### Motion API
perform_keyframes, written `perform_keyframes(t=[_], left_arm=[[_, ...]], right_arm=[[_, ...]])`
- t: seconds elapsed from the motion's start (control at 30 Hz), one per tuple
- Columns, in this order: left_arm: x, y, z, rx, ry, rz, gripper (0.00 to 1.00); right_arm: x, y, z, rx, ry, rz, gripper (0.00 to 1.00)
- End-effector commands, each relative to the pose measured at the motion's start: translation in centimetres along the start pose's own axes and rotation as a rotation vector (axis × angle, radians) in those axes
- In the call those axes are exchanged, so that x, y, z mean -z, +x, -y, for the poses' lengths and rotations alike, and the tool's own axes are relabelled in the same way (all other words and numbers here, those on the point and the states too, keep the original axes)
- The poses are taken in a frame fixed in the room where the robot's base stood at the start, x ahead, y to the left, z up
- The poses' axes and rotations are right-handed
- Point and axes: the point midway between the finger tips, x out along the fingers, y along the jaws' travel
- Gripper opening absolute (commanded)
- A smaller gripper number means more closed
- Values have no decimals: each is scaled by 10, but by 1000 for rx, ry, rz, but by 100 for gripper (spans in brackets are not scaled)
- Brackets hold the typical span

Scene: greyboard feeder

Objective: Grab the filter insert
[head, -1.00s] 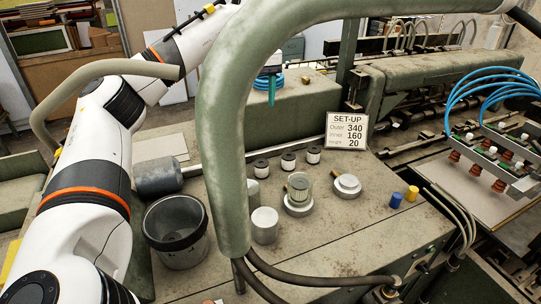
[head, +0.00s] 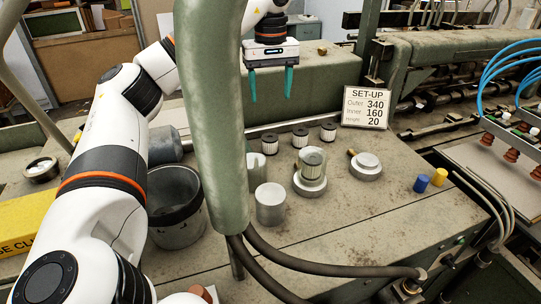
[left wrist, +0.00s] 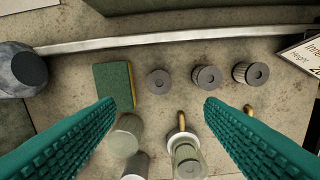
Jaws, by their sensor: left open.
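A pleated filter insert (head: 312,160) stands upright in a round metal base on the bench; it also shows at the bottom of the left wrist view (left wrist: 187,160). Three small ribbed cylinders with dark caps, which look like filter inserts too, stand in a row behind it: left (head: 270,143), middle (head: 300,138) and right (head: 328,132). In the left wrist view they are at the left (left wrist: 158,81), middle (left wrist: 206,77) and right (left wrist: 251,73). My left gripper (head: 271,98) has teal fingers, spread apart and empty, above the bench behind the row. My right gripper is not in view.
A thick green pipe (head: 215,110) crosses the head view in front of the bench. A metal cup (head: 270,204), a round metal cap (head: 366,165) and a dark bucket (head: 174,210) stand nearby. A green sponge (left wrist: 112,88) lies left of the row. A set-up sign (head: 366,107) stands behind.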

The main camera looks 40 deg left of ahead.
Motion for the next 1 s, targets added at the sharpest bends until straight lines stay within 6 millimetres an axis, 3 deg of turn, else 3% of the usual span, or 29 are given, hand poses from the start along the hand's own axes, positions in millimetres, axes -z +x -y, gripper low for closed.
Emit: perform_keyframes(t=[0.03,0.1,0.27,0.47,0.77,1.0], left_arm=[[0,14,0,1,0,0,63],[0,20,0,1,0,0,63],[0,36,0,-2,1,-2,63],[0,70,0,-3,0,-3,63],[-1,92,0,-2,0,0,63],[-4,126,0,-4,0,-1,63]], right_arm=[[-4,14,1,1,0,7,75],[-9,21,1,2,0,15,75],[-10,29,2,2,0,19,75],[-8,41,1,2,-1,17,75],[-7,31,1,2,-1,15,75],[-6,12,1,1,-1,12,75]])
